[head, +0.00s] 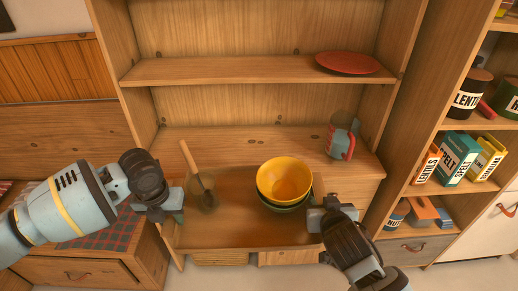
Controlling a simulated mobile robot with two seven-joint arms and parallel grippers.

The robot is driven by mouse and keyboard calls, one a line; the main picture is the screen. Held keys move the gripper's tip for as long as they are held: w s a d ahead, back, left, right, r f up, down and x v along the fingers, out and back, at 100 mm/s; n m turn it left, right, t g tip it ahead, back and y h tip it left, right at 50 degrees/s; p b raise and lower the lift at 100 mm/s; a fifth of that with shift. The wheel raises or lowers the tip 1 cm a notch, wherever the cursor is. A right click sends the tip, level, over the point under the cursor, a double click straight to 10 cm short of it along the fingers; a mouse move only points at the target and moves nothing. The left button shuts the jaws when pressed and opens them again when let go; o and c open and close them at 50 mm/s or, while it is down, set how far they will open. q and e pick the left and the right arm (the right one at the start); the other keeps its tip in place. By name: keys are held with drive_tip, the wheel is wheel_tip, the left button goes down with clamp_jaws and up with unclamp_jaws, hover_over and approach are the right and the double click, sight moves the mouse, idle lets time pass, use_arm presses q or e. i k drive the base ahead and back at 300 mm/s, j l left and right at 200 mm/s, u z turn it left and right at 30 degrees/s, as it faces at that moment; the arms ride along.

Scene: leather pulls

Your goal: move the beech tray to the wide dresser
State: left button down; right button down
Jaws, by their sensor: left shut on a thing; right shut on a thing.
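The beech tray (235,228) is held between my two grippers in the lower middle of the head view. A yellow bowl (284,178) nested in a green one stands on its right side. A see-through jar (203,196) with a wooden spoon stands on its left. My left gripper (175,205) is shut on the tray's left side, and my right gripper (318,214) is shut on its right side. The wide dresser (255,138) is straight ahead, with its worktop behind the tray. The tray hides part of the dresser's front.
A glass jug with red on it (342,138) stands at the right of the dresser's worktop; the middle and left are clear. A red plate (347,63) lies on the shelf above. A shelf unit with boxes (457,158) is at right, a checked cloth (105,232) at left.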

sight(244, 153)
drive_tip(key=i, duration=1)
